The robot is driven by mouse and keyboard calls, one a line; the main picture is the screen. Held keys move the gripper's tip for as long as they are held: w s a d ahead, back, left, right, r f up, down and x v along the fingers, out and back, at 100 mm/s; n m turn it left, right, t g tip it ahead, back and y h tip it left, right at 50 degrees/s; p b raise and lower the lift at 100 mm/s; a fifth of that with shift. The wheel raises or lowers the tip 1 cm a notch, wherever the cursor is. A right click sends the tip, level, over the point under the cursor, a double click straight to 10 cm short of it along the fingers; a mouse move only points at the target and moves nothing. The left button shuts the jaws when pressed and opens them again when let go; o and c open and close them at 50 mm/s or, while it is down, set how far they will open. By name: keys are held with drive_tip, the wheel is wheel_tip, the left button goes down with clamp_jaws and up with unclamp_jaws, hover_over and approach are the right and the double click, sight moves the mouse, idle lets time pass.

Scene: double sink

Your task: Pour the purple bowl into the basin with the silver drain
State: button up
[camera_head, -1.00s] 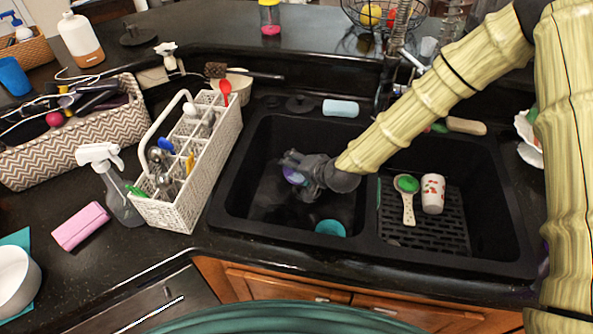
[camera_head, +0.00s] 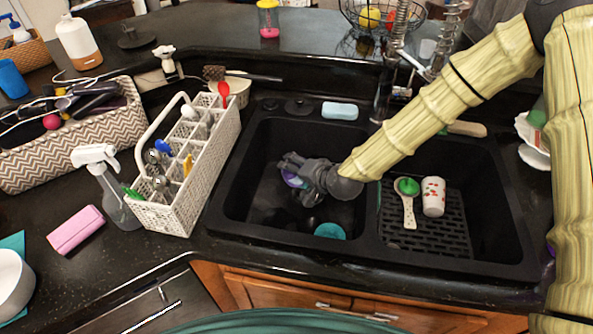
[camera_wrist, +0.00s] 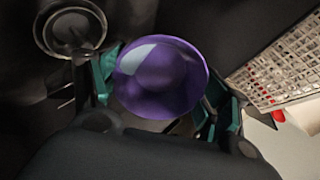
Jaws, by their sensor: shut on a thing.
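The purple bowl (camera_head: 293,179) is held in my gripper (camera_head: 292,172) over the left basin (camera_head: 258,190) of the black double sink. In the wrist view the bowl (camera_wrist: 160,78) sits between the teal finger pads, which touch it on both sides. The bowl looks tilted in the head view; its contents cannot be made out. A round drain with a pale metallic rim (camera_wrist: 70,25) shows at the upper left of the wrist view, apart from the bowl. In the head view my gripper hides part of the basin floor.
A teal round thing (camera_head: 330,230) lies in the left basin near its front wall. The right basin holds a dark grate (camera_head: 440,239), a spoon rest (camera_head: 408,205) and a patterned white cup (camera_head: 433,197). A white cutlery basket (camera_head: 200,175) stands close left of the sink.

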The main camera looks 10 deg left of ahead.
drive_tip(key=shift+s+d+t+y+b, duration=0.15)
drive_tip(key=shift+t+y+b, duration=0.2)
drive_tip(key=shift+b, duration=0.9)
drive_tip(key=shift+r+b, duration=0.2)
drive_tip(key=shift+b, duration=0.15)
